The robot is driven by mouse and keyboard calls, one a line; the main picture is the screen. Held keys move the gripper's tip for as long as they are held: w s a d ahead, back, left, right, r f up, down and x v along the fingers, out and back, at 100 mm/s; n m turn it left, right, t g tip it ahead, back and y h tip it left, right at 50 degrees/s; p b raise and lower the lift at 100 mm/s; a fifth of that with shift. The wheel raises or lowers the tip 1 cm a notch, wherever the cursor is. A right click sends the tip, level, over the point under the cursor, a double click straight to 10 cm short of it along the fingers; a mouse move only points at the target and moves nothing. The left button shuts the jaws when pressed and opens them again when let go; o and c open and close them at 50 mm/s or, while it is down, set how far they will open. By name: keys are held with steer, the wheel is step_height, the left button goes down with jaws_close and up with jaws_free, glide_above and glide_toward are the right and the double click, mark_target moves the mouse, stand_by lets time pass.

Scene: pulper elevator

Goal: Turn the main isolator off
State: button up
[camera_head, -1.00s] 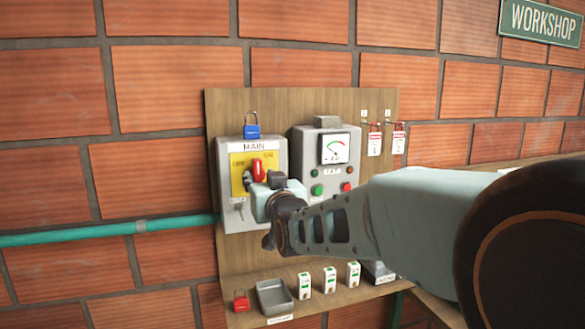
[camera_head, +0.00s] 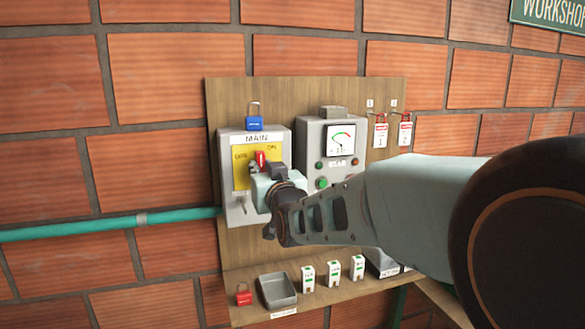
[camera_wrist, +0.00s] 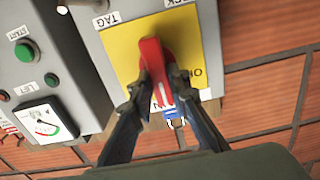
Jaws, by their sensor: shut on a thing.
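The main isolator is a light grey box marked MAIN (camera_head: 284,135) on a wooden board. Its yellow plate (camera_head: 241,171) reads OFF at left and ON at right. A red handle (camera_head: 261,159) stands at the plate's middle, near upright; its exact angle is hard to tell. In the wrist view the red handle (camera_wrist: 151,55) lies over the yellow plate (camera_wrist: 119,50). My gripper (camera_wrist: 160,84) has one finger on each side of the handle's end and is shut on it. In the head view my gripper (camera_head: 264,171) hides the handle's lower part.
A blue padlock (camera_head: 254,123) hangs at the box's top. A meter box with buttons (camera_head: 312,133) stands just right. Red padlocks with tags (camera_head: 380,134) hang further right. A shelf below holds a grey tray (camera_head: 278,290), a red padlock (camera_head: 243,294) and small white boxes.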

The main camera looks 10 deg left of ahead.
steer(key=shift+f+b, duration=0.1)
steer(key=shift+b, duration=0.35)
jaws_close()
steer(key=n+b, duration=0.2)
steer(key=n, duration=0.4)
steer(key=n+b, duration=0.2)
steer(key=n, duration=0.4)
steer(key=a+n+b, duration=0.1)
steer(key=n+b, duration=0.1)
steer(key=n, duration=0.3)
steer(key=shift+s+f+n, duration=0.35)
steer(key=shift+f+n, duration=0.05)
steer(key=o, duration=0.9)
jaws_free()
steer(key=shift+f, duration=0.1)
